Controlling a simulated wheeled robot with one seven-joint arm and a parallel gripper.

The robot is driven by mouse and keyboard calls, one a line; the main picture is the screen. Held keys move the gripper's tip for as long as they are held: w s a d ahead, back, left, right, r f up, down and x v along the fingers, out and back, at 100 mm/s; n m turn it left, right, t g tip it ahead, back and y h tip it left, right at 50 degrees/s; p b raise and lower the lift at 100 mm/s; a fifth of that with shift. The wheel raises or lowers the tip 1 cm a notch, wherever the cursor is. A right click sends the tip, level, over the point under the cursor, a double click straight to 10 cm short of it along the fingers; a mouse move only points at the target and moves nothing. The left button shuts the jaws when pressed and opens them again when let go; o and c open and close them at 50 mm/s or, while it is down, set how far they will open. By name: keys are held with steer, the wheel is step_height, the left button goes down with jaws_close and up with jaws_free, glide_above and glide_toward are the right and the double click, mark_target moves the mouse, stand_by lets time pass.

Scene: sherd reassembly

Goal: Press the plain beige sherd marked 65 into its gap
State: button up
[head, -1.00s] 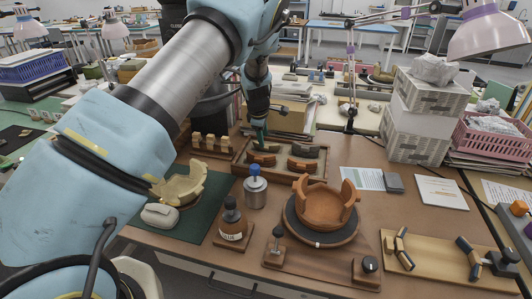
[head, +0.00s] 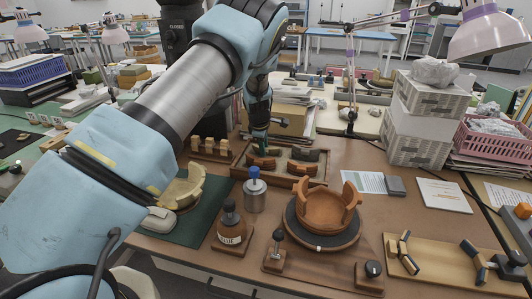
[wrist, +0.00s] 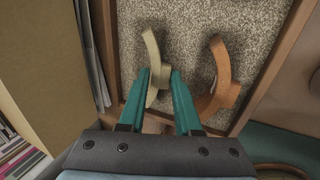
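In the wrist view a curved beige sherd (wrist: 151,65) lies in a tray lined with speckled material. No number is readable on it. My gripper (wrist: 157,72) is open, with one teal finger on each side of the sherd's near part; I cannot tell whether either finger touches it. In the head view my gripper (head: 260,146) is down at the tray (head: 238,171), and the beige sherd is hidden there. A beige, partly built bowl (head: 182,190) with a broken rim stands on a green mat at the left.
An orange sherd (wrist: 221,78) lies close to my right finger. A dark sherd (head: 303,154) is also in the tray. A terracotta bowl (head: 323,208) stands on a turntable. A blue-topped canister (head: 254,195) and a brown bottle (head: 231,225) stand between tray and front edge.

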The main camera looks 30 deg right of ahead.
jaws_close()
steer(key=shift+r+p, duration=2.4)
steer(key=shift+r, duration=1.1)
